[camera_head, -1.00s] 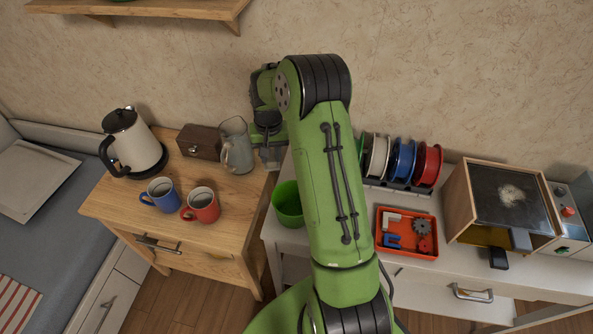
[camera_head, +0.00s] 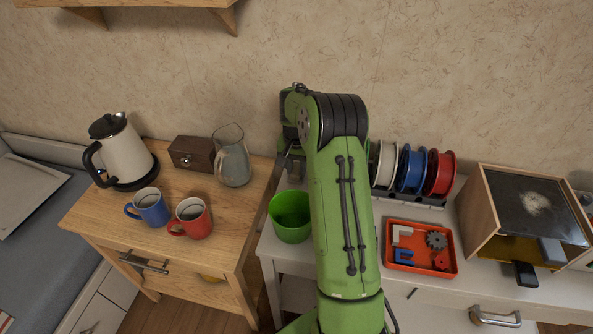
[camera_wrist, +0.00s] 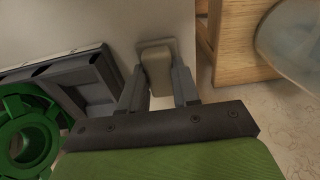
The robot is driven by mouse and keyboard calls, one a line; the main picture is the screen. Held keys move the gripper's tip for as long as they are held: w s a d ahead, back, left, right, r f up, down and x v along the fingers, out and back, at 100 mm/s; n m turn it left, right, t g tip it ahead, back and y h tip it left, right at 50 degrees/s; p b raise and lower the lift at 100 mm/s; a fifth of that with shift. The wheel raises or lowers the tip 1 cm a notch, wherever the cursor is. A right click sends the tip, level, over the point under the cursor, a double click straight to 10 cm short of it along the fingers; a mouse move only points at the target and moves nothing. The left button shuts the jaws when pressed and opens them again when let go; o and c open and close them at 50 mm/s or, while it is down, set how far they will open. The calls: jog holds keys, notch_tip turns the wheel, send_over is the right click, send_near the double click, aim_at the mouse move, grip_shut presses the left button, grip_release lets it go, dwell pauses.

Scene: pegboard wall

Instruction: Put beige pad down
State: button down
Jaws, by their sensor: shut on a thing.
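The beige pad (camera_wrist: 158,70) sits between the two grey fingers of my gripper (camera_wrist: 157,82) in the wrist view. My gripper is shut on it. The pad's far end is over a pale, flat square piece (camera_wrist: 149,43) on the white cabinet top (camera_wrist: 140,18); I cannot tell if it touches. In the head view my gripper (camera_head: 291,165) is mostly hidden behind my arm, above the back left of the white cabinet, and the pad is not visible there.
The dark spool rack (camera_wrist: 75,82) with a green spool (camera_wrist: 28,130) lies left of my gripper in the wrist view. The wooden cabinet (camera_head: 250,195) and glass pitcher (camera_head: 232,160) are on the other side. A green cup (camera_head: 290,218) and orange tray (camera_head: 420,265) stand nearer the front.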

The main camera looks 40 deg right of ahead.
aim_at(296, 171)
jog(key=shift+r, duration=0.1)
jog(key=c, duration=0.8)
grip_release()
jog(key=s+a+r+n+t+p, duration=0.1)
jog(key=s+a+r+p, duration=0.15)
jog(key=r, duration=0.75)
jog(key=s+a+r+n+p, duration=0.1)
jog(key=a+r, duration=0.3)
jog(key=r, duration=0.5)
jog(key=s+a+r+n+t+h, duration=0.1)
jog(key=s+a+r+n, duration=0.1)
jog(key=s+a+r, duration=0.4)
jog(key=s+a+n+t, duration=0.1)
jog(key=s+a+n, duration=0.1)
jog(key=s, duration=0.4)
jog(key=s+a+f+n+t+y, duration=0.1)
jog(key=s+a, duration=0.3)
jog(key=s, duration=0.2)
jog(key=s+a+f+n+t, duration=0.1)
jog(key=s+a+n, duration=0.1)
jog(key=s, duration=0.4)
jog(key=shift+a+f+n, duration=0.15)
jog(key=shift+a+n, duration=0.15)
jog(key=shift+a, duration=0.45)
